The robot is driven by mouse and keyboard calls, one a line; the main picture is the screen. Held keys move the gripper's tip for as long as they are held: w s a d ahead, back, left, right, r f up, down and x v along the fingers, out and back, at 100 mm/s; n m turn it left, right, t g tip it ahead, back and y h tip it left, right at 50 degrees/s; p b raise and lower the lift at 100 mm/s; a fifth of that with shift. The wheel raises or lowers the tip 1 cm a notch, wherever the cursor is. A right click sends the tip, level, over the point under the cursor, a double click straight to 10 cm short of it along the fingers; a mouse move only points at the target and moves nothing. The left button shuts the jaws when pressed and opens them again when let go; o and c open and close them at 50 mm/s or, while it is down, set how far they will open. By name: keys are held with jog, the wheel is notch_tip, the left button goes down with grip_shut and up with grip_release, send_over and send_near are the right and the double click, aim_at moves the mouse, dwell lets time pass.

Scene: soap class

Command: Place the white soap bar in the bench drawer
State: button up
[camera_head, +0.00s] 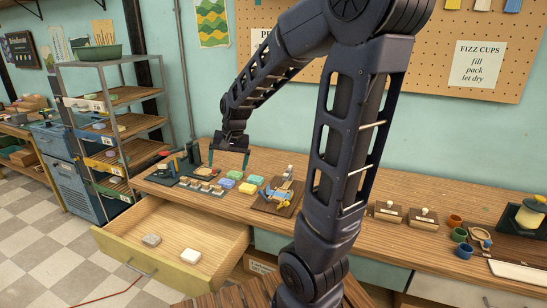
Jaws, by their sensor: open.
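The bench drawer (215,231) is pulled open at the left of the bench. A white soap bar (190,256) lies flat inside it, near the front. A greyish bar (151,239) lies apart from it, further left in the drawer. My gripper (229,161) is open, fingers pointing down, above the bench top behind the drawer. Nothing shows between its fingers. It is apart from both bars in the drawer.
Coloured soap bars (227,183) and small blocks stand on the bench (330,205) below my gripper. A shelf rack (128,128) stands left. My arm hides part of the bench.

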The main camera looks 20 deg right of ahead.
jog(key=s+d+r+n+t+h, duration=0.1)
jog(key=s+d+r, duration=0.3)
jog(key=s, duration=0.4)
jog(key=s+d+r+n+t, duration=0.1)
jog(key=s+d+r, duration=0.3)
jog(key=s, duration=0.5)
jog(key=shift+s+d+n+h, duration=0.2)
jog(key=shift+d+n+h, duration=0.2)
jog(key=shift+d+n, duration=0.35)
